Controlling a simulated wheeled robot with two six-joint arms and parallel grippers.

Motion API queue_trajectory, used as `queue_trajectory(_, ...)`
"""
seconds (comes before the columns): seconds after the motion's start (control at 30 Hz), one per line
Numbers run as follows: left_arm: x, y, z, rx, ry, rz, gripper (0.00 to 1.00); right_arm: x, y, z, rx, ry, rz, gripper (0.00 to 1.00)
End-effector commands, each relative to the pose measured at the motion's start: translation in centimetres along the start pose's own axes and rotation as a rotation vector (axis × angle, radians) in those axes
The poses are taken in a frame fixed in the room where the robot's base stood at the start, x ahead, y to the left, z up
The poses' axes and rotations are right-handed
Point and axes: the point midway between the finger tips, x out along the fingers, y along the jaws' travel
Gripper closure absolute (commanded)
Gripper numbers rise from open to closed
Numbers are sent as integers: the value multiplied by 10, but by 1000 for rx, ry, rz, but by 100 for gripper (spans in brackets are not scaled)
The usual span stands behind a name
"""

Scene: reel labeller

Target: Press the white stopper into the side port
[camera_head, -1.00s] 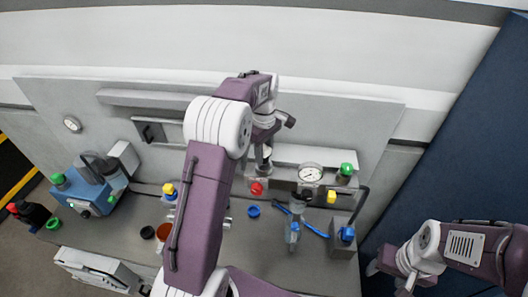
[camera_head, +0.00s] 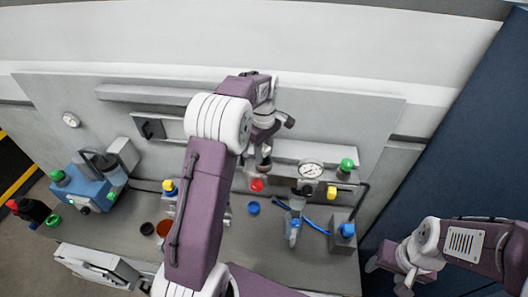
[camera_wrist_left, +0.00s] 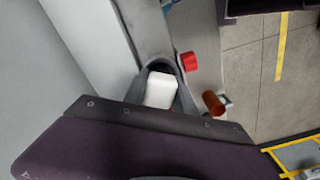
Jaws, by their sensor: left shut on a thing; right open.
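The white stopper (camera_wrist_left: 160,92) shows in the left wrist view as a rounded white block between dark grey fingers. My left gripper (camera_head: 263,164) is shut on it and points down at the bench's back panel, just above a red cap (camera_head: 257,185). In the head view the stopper itself cannot be made out. I cannot pick out the side port or tell whether the stopper touches it. My right gripper (camera_head: 388,274) is open and empty at the lower right, off the bench.
A round gauge (camera_head: 311,169), a yellow cap (camera_head: 331,192) and a green cap (camera_head: 347,165) are right of my left gripper. A blue cap (camera_head: 253,208) lies on the bench. A blue machine (camera_head: 90,187) stands at the left. My left arm covers the middle of the bench.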

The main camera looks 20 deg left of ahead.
Motion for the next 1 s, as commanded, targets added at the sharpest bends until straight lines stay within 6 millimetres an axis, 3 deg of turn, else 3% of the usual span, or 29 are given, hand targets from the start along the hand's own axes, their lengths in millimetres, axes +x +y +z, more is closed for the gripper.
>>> queue_trajectory(0.53, 8, 0, 0, 0, 0, 0, 100, 5, 0, 1, 0, 0, 0, 43)
queue_trajectory(1.0, 0, -4, 2, 0, 0, 0, 100, -2, 0, 0, 0, 0, 0, 43)
